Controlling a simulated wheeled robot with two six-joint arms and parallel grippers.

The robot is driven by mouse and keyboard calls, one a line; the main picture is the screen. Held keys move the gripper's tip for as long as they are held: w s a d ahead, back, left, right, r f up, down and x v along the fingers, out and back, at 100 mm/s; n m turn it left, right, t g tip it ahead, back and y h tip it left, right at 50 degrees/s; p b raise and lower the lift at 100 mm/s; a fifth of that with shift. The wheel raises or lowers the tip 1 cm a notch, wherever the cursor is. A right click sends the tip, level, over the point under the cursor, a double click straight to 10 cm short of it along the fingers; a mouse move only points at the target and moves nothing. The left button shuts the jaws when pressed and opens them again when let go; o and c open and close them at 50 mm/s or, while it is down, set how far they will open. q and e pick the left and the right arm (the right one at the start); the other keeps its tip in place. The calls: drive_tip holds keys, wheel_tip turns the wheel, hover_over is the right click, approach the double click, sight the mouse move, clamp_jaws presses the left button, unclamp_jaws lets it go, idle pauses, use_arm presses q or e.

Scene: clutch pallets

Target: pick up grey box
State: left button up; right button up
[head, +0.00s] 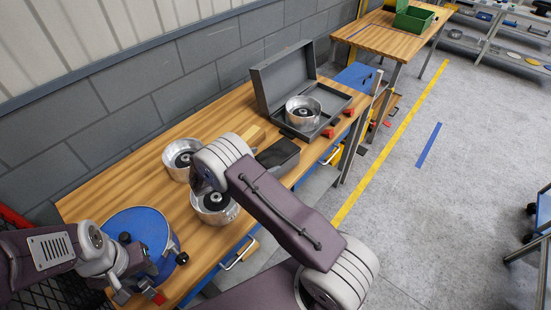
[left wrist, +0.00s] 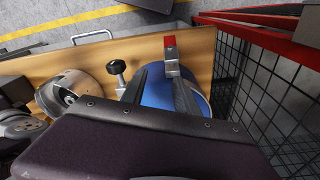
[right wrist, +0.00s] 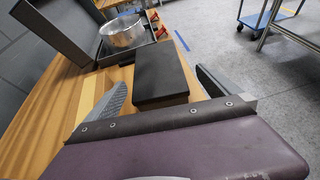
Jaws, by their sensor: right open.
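A dark grey box (head: 278,158) with a flat black top lies on the wooden table, right of the middle. In the right wrist view the box (right wrist: 163,72) lies ahead, between the lines of my right gripper's fingers (right wrist: 160,82). That gripper is open and apart from the box as far as I can see; in the head view my wrist hides its fingers. My left gripper (left wrist: 157,75) is open above a blue round drum (head: 142,228) at the table's near left end. A larger grey case (head: 265,88) stands open behind the box, with a metal clutch housing (head: 303,112) in it.
Two more metal housings (head: 181,157) (head: 212,212) stand on the table left of the box. Small red pieces (head: 350,112) lie beside the case. A grey block wall (head: 130,125) runs behind the table (head: 110,185). A red-framed mesh cage (left wrist: 270,95) stands near my left gripper.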

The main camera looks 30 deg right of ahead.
sight(274, 156)
drive_tip(key=d, duration=0.1)
drive_tip(key=w+f, duration=0.1)
drive_tip(key=d, duration=0.1)
drive_tip(key=shift+w+d+f+p, duration=0.25)
drive_tip(key=shift+w+d+p, duration=0.1)
drive_tip(key=shift+p, duration=0.05)
drive_tip(key=p+x, duration=0.1)
drive_tip(key=x, duration=0.2)
drive_tip(key=shift+d+f, duration=0.1)
drive_tip(key=shift+d, duration=0.25)
drive_tip(key=shift+d+f, duration=0.15)
drive_tip(key=shift+d, duration=0.05)
use_arm(q)
drive_tip(key=shift+w+d+r, duration=0.1)
drive_tip(key=shift+w+r, duration=0.1)
drive_tip(key=shift+r, duration=0.4)
drive_tip(key=shift+w+d+r, duration=0.1)
drive_tip(key=shift+w+r, duration=0.1)
drive_tip(key=shift+r, duration=0.35)
use_arm(e)
drive_tip(key=shift+w+f, duration=0.1)
